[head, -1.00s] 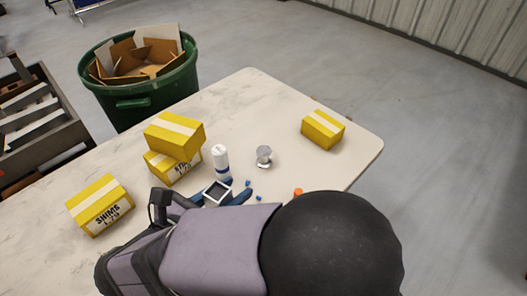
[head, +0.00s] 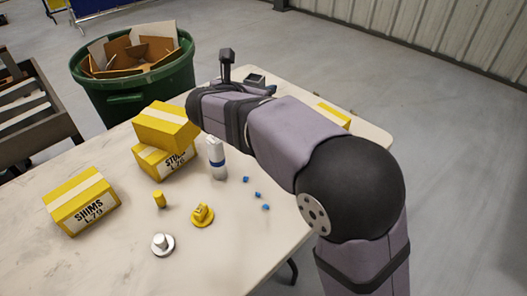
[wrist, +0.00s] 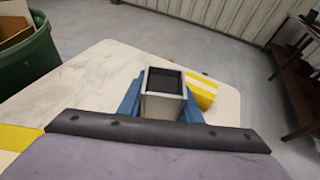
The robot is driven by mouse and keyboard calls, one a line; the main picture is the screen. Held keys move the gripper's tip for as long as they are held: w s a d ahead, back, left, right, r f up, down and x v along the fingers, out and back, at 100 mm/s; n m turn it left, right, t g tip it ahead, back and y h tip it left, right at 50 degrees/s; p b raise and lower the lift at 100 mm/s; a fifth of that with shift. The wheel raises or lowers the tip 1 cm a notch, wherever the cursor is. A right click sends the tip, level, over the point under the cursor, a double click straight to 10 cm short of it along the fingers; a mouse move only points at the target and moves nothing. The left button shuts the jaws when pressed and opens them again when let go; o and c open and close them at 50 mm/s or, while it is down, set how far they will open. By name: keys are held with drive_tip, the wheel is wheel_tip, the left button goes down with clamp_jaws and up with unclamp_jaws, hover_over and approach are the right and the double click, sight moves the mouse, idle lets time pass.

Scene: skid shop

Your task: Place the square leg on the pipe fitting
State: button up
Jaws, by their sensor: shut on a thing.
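A square, open-topped grey tube, the square leg (wrist: 163,105), is upright in my gripper (wrist: 160,90), between its blue fingers in the wrist view. In the head view the leg (head: 254,79) shows over the far end of the table, past my forearm. Its lower end is hidden. I cannot tell for certain which piece is the pipe fitting. A silver round piece with a raised centre (head: 162,245) stands at the front of the table. A small faceted metal piece seen earlier right of the white bottle is now hidden, apparently behind my arm.
A white bottle (head: 216,158), stacked yellow boxes (head: 165,128), a shims box (head: 82,202), a yellow peg (head: 160,199), a yellow flanged piece (head: 203,215) and blue bits (head: 258,195) stand on the table (head: 115,260). Another yellow box (wrist: 203,92) lies right of the leg. A green bin (head: 140,85) stands behind.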

wheel_tip(320, 180, down, 14)
drive_tip(key=w+d+b, duration=0.2)
idle(1.1)
drive_tip(key=shift+w+f+b, duration=0.1)
drive_tip(key=shift+f+b, duration=0.1)
drive_tip(key=shift+b, duration=0.15)
drive_tip(key=o, duration=1.2)
drive_tip(key=shift+c, duration=0.2)
drive_tip(key=shift+r, duration=0.1)
drive_tip(key=v, duration=1.2)
drive_tip(key=shift+r+p, duration=0.15)
drive_tip(key=shift+p, duration=0.25)
